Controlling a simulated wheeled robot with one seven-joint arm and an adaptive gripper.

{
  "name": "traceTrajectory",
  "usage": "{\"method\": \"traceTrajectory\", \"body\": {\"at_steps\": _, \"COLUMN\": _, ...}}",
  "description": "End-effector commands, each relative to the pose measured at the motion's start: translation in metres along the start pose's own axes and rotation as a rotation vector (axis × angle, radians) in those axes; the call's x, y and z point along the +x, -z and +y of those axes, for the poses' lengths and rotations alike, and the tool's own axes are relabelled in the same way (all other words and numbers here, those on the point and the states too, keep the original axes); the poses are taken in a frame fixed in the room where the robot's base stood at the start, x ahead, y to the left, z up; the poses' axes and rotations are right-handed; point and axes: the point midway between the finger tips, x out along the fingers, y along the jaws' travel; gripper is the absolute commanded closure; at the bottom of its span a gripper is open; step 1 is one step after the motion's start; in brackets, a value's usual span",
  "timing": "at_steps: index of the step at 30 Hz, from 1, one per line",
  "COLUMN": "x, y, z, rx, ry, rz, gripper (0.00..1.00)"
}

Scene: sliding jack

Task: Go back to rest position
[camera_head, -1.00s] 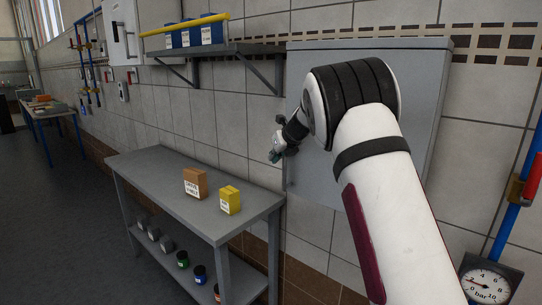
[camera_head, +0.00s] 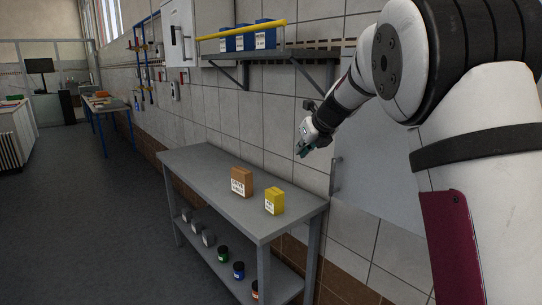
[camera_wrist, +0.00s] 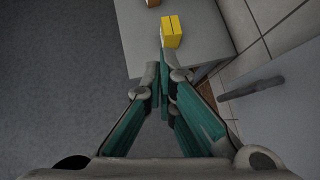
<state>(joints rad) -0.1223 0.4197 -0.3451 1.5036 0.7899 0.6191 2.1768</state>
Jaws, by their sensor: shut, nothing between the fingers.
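My gripper (camera_head: 304,148) is raised in front of the wall, above the right part of the grey table (camera_head: 188,158). In the wrist view its teal fingers (camera_wrist: 163,84) come together at the tips with nothing between them. Beyond the fingertips, a yellow box (camera_wrist: 171,31) stands on the table, apart from the gripper. The same yellow box (camera_head: 274,201) and a brown box (camera_head: 242,182) stand upright on the tabletop in the head view.
A grey wall cabinet (camera_head: 375,165) with a handle is behind my arm. A shelf (camera_head: 285,62) with blue bins and a yellow rail hangs above the table. Several small jars and grey items stand on the lower shelf. The floor (camera_head: 95,215) at left is clear.

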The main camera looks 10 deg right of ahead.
Motion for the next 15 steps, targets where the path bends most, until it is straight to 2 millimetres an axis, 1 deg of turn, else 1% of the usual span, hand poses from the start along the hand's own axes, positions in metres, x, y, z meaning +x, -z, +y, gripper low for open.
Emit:
{"method": "traceTrajectory", "body": {"at_steps": 1, "x": -0.018, "y": 0.003, "z": 0.005, "rx": -0.072, "ry": -0.008, "rz": 0.002, "gripper": 1.0}}
{"method": "traceTrajectory", "body": {"at_steps": 2, "x": -0.028, "y": 0.007, "z": 0.009, "rx": -0.133, "ry": -0.016, "rz": 0.008, "gripper": 1.0}}
{"method": "traceTrajectory", "body": {"at_steps": 4, "x": -0.056, "y": 0.019, "z": 0.022, "rx": -0.298, "ry": -0.038, "rz": 0.02, "gripper": 1.0}}
{"method": "traceTrajectory", "body": {"at_steps": 6, "x": -0.083, "y": 0.034, "z": 0.037, "rx": -0.483, "ry": -0.064, "rz": 0.035, "gripper": 1.0}}
{"method": "traceTrajectory", "body": {"at_steps": 8, "x": -0.106, "y": 0.049, "z": 0.049, "rx": -0.644, "ry": -0.086, "rz": 0.044, "gripper": 1.0}}
{"method": "traceTrajectory", "body": {"at_steps": 9, "x": -0.121, "y": 0.06, "z": 0.057, "rx": -0.753, "ry": -0.102, "rz": 0.051, "gripper": 1.0}}
{"method": "traceTrajectory", "body": {"at_steps": 11, "x": -0.142, "y": 0.077, "z": 0.07, "rx": -0.919, "ry": -0.125, "rz": 0.059, "gripper": 1.0}}
{"method": "traceTrajectory", "body": {"at_steps": 12, "x": -0.156, "y": 0.089, "z": 0.078, "rx": -1.03, "ry": -0.142, "rz": 0.065, "gripper": 1.0}}
{"method": "traceTrajectory", "body": {"at_steps": 14, "x": -0.176, "y": 0.109, "z": 0.09, "rx": -1.198, "ry": -0.165, "rz": 0.072, "gripper": 1.0}}
{"method": "traceTrajectory", "body": {"at_steps": 15, "x": -0.189, "y": 0.122, "z": 0.098, "rx": -1.312, "ry": -0.182, "rz": 0.077, "gripper": 1.0}}
